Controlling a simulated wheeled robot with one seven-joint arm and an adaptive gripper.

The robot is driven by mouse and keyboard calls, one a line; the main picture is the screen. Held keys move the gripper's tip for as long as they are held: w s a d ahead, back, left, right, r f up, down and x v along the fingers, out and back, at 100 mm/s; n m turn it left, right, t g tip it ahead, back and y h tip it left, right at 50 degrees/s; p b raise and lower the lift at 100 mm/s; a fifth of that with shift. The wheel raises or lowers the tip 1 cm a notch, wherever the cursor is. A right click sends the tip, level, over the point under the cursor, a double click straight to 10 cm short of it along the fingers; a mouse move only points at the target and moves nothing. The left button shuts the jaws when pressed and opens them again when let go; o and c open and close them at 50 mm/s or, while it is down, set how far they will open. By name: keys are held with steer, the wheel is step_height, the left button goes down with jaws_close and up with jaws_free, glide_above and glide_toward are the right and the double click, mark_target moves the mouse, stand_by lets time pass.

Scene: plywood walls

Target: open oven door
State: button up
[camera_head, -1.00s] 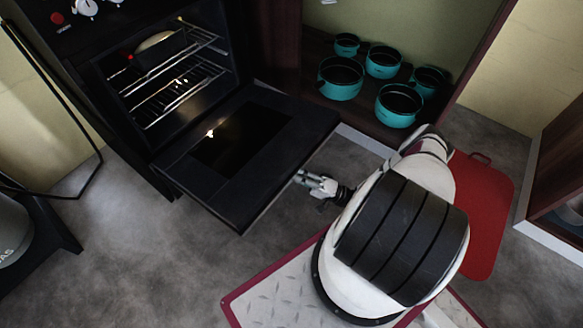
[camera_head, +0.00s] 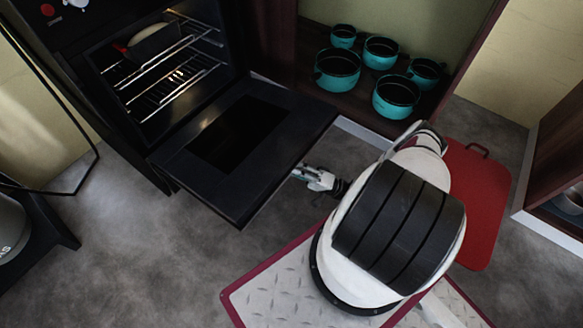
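The black oven (camera_head: 120,75) stands at the upper left with its door (camera_head: 272,93) swung down, about level, and its racks in view. A dish with a red edge (camera_head: 155,41) sits on the upper rack. My gripper (camera_head: 300,172) is at the outer edge of the door, near its right end. The fingertips are partly hidden at the door's edge, so I cannot tell whether they are open or shut, or whether they touch it.
Several teal pots (camera_head: 338,69) stand in an open cabinet right of the oven. A red board (camera_head: 478,200) lies on the floor at the right, behind my arm. A dark cabinet (camera_head: 560,165) stands at the far right. Grey floor (camera_head: 170,270) is free at the lower left.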

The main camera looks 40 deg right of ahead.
steer(key=shift+s, duration=0.1)
steer(key=shift+s+d+f, duration=0.25)
steer(key=shift+s+f, duration=0.1)
steer(key=s+d, duration=0.9)
steer(key=shift+s+d+f, duration=0.35)
steer(key=shift+f, duration=0.05)
